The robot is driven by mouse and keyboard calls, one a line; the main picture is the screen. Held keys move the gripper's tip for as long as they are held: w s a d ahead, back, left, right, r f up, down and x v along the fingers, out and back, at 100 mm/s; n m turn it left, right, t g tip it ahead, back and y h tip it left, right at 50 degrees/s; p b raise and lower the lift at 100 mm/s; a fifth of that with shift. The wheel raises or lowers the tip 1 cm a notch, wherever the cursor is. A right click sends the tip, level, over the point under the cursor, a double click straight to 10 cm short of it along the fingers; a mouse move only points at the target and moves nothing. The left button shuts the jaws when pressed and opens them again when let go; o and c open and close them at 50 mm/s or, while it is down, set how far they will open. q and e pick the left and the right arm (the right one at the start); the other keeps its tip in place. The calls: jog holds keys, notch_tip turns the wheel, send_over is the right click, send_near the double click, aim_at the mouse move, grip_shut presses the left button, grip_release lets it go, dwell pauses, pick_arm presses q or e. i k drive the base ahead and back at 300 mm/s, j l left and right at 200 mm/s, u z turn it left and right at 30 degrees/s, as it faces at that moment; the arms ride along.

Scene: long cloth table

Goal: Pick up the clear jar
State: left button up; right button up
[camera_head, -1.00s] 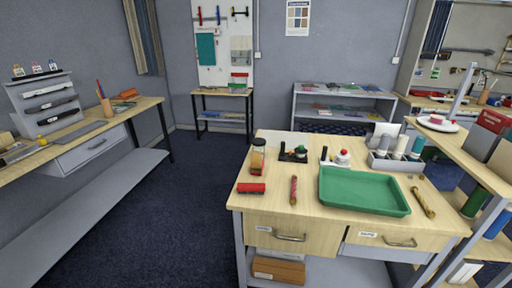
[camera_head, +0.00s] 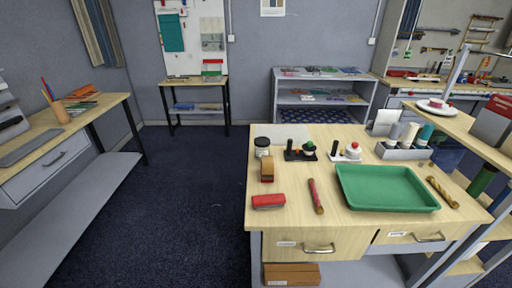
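A small jar (camera_head: 262,148) with a black lid stands upright at the back left of the wooden workbench (camera_head: 235,213). Its body looks clear to whitish, but it is too small to tell what is inside. A brown block-like item (camera_head: 267,170) stands just in front of it and may hide its lower edge. Neither of my grippers shows in the head view.
On the bench are a red item (camera_head: 268,201), a red stick (camera_head: 315,196), a green tray (camera_head: 388,188), two small stands (camera_head: 300,152) (camera_head: 346,152), and a grey caddy of bottles (camera_head: 403,152). A raised shelf (camera_head: 455,122) borders the right. Open carpet lies to the left.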

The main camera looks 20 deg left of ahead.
aim_at(259, 151)
jog(key=i+j, duration=0.1)
jog(key=j, duration=0.3)
jog(key=i+j+z, duration=0.15)
jog(key=j, duration=0.7)
